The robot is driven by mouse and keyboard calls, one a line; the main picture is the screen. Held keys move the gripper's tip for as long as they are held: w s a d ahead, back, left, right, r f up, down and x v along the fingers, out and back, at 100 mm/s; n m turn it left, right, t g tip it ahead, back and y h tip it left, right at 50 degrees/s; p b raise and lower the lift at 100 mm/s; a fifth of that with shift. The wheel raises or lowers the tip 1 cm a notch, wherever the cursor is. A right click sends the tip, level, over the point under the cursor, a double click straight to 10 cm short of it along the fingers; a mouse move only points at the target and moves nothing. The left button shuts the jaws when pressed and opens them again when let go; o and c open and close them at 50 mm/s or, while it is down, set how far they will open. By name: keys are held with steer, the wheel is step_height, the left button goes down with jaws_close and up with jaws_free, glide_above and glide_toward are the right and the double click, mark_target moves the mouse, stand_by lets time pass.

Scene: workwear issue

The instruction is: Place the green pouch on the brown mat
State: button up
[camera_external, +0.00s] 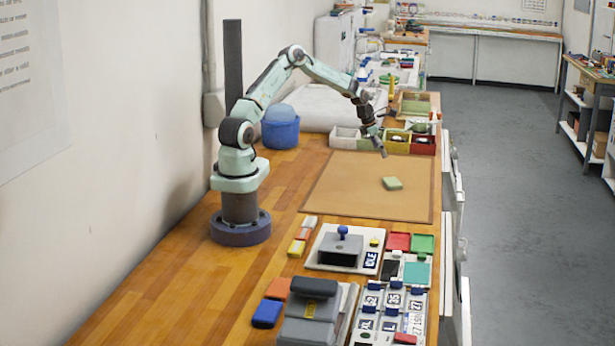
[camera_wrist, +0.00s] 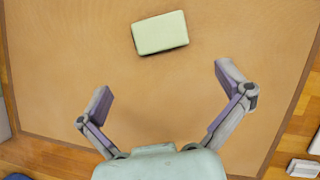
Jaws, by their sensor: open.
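The green pouch (camera_external: 392,183) is a small pale-green block lying flat on the brown mat (camera_external: 340,190), right of the mat's middle. In the wrist view the pouch (camera_wrist: 160,33) lies near the top, slightly tilted, on the bare mat (camera_wrist: 160,100). My gripper (camera_external: 382,152) is above the mat, beyond the pouch in the external view. In the wrist view my gripper (camera_wrist: 163,80) has its two fingers spread wide with nothing between them. The pouch is apart from the fingers, ahead of their tips.
A blue tub (camera_external: 281,127) is at the left by the wall. A white board with a grey block (camera_external: 341,249) and several coloured items crowd the near side. The rest of the mat is clear.

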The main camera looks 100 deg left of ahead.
steer(key=s+d+r+m+g, duration=0.1)
steer(key=s+d+r+m, duration=0.1)
steer(key=d+r+m, duration=0.75)
steer(key=s+d+r+m+g, duration=0.15)
steer(key=d+r+m, duration=0.25)
steer(key=d+m, duration=1.05)
steer(key=s+d+m+g+h, duration=0.1)
steer(key=s+d+m, duration=1.3)
steer(key=s, duration=0.3)
steer(key=shift+s+d+r+m+g, duration=0.25)
steer(key=shift+d+r+m+g, duration=0.1)
steer(key=shift+m, duration=0.25)
